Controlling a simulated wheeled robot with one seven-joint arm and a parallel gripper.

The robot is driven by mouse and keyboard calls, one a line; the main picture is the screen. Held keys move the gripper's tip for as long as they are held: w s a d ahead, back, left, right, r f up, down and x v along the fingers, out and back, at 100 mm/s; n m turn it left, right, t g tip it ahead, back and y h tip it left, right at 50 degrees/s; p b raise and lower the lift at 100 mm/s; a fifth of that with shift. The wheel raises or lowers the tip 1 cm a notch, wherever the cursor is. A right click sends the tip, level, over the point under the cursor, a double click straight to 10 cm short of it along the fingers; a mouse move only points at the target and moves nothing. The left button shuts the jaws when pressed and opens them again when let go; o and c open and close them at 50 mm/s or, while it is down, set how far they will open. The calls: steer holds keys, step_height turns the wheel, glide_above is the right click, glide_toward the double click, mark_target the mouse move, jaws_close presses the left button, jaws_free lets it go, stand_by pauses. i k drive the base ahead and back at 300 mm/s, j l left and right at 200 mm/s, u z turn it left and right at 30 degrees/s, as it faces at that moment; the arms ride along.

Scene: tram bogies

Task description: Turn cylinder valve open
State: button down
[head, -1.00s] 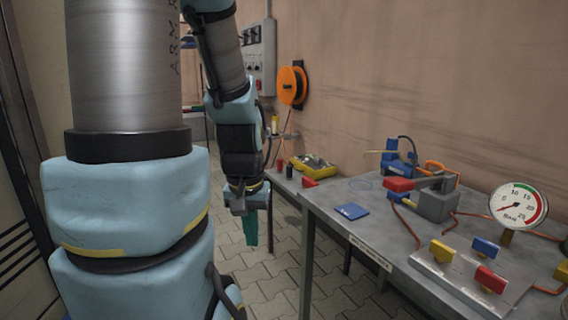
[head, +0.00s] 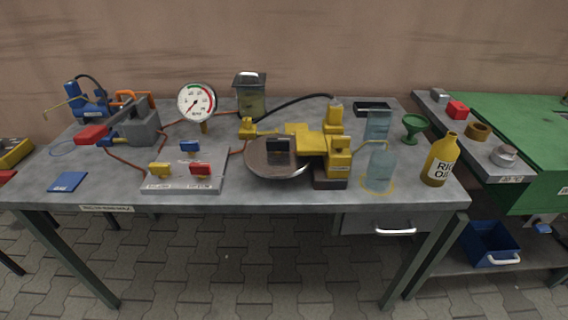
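A grey valve block (head: 183,184) lies on the workbench, left of the middle. It carries a yellow handle (head: 160,169) at front left, a blue handle (head: 190,146) at the back and a red handle (head: 200,173) at front right. Small lettering runs along its front edge, too small to read, so I cannot tell which handle is the cylinder valve. A round pressure gauge (head: 197,102) stands behind the block, its needle pointing to the lower left. My gripper and arm are not in view.
The workbench (head: 120,180) also bears a yellow machine (head: 308,140) with a round plate (head: 277,158), a grey block with a red lever (head: 92,135), a glass jar (head: 380,168) and an oil bottle (head: 439,160). Copper pipes run around the valves. Paved floor in front is clear.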

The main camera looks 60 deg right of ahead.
mark_target(191, 147)
steer(key=z, duration=2.3)
steer(key=i+j+u, duration=0.15)
steer(key=u, duration=0.3)
steer(key=i+u, duration=0.6)
steer(key=u, duration=0.3)
